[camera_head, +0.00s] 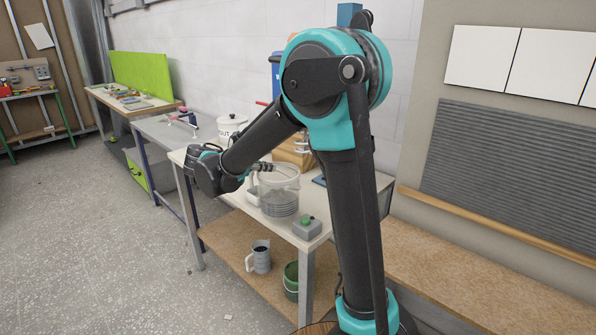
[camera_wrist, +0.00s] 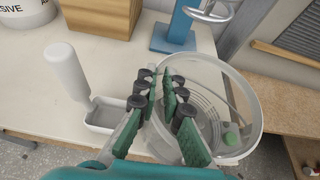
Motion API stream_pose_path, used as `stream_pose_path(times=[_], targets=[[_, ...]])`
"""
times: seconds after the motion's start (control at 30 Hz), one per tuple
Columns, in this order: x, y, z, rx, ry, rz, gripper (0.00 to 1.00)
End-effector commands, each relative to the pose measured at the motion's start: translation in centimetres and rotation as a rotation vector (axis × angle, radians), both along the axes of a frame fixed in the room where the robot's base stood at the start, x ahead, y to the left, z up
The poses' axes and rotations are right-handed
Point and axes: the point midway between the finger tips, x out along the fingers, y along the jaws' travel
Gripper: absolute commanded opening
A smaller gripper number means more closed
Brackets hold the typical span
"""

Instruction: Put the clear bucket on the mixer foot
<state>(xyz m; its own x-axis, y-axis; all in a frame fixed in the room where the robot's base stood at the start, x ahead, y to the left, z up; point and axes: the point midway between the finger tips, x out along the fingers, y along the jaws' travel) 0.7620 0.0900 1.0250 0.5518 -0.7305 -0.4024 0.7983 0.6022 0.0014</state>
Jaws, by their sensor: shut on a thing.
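The clear bucket (camera_head: 280,199) is a see-through, ribbed, upright tub near the front of the white table. It also shows in the wrist view (camera_wrist: 240,95). My gripper (camera_head: 262,169) reaches it from the left. In the wrist view my gripper (camera_wrist: 168,88) has its green fingers shut on the bucket's left rim and wall. I cannot tell whether the bucket's bottom touches the table. The mixer foot (camera_wrist: 172,44) is a blue plate with a blue post, standing behind the bucket. A pale ring-shaped mixer part (camera_wrist: 211,12) hangs right of the post.
A box with a green button (camera_head: 306,229) sits at the table's front corner. A wooden block (camera_wrist: 101,16) and a white lidded pail (camera_head: 231,126) are farther back. White tabletop shows between bucket and foot.

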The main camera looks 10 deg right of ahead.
Motion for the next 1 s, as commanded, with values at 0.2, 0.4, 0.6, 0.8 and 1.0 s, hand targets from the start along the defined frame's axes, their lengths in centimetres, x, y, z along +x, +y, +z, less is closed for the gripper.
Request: stream_pose_path(times=[0.2, 0.4, 0.6, 0.8, 1.0], targets=[[3.0, -4.2, 0.1, -0.001, 0.000, -0.005, 0.00], [5.5, -7.4, 0.1, -0.002, 0.000, -0.003, 0.00], [6.9, -9.0, 0.1, -0.001, 0.000, -0.001, 0.00], [7.5, -9.9, 0.1, -0.002, 0.000, -0.001, 0.00], [7.8, -10.2, -2.3, -0.002, 0.001, 0.002, 0.00]])
